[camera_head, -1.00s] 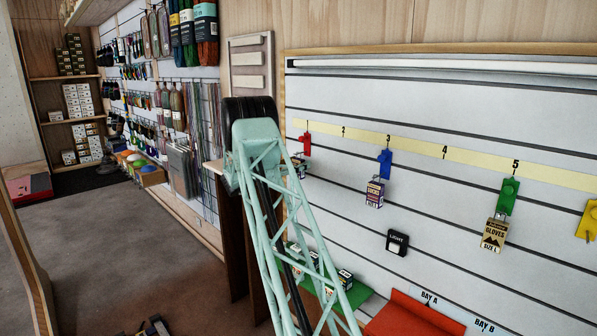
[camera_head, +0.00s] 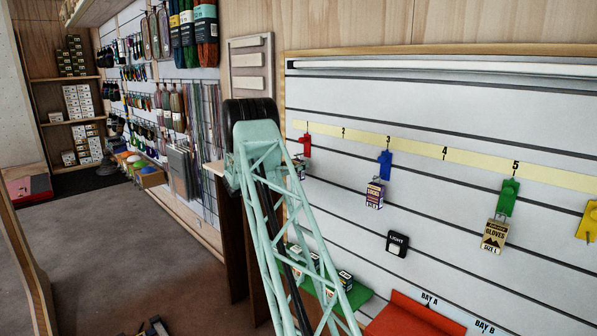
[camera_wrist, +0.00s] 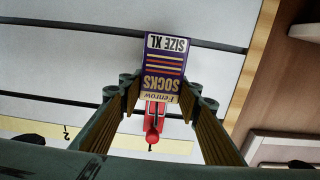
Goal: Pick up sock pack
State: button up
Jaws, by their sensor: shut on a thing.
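In the wrist view a purple and white sock pack (camera_wrist: 163,68), marked SOCKS and SIZE XL, appears upside down. It is between the fingers of my gripper (camera_wrist: 160,88), which is shut on its sides. A red hook (camera_wrist: 153,122) is just below the pack in that view; whether the pack still hangs on it I cannot tell. In the head view the red hook (camera_head: 305,145) is at mark 1, and my arm hides most of the pack and my gripper.
Another purple sock pack (camera_head: 375,195) hangs from a blue hook (camera_head: 385,163) at mark 3. A gloves pack (camera_head: 495,235) hangs under a green hook (camera_head: 508,196). A black light box (camera_head: 397,243) is on the slatted wall. A red bin (camera_head: 405,315) and green tray (camera_head: 355,295) are below.

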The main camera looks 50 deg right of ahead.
jog(key=shift+r, duration=0.1)
dwell(0.3)
jog(key=shift+r+p, duration=0.3)
jog(key=shift+r, duration=0.5)
jog(key=w+a+p, duration=0.2)
jog(key=w+a, duration=0.1)
jog(key=a, duration=1.4)
jog(key=shift+a+f, duration=0.15)
jog(key=shift+a, duration=0.2)
jog(key=shift+w+a, duration=0.1)
jog(key=shift+w, duration=0.05)
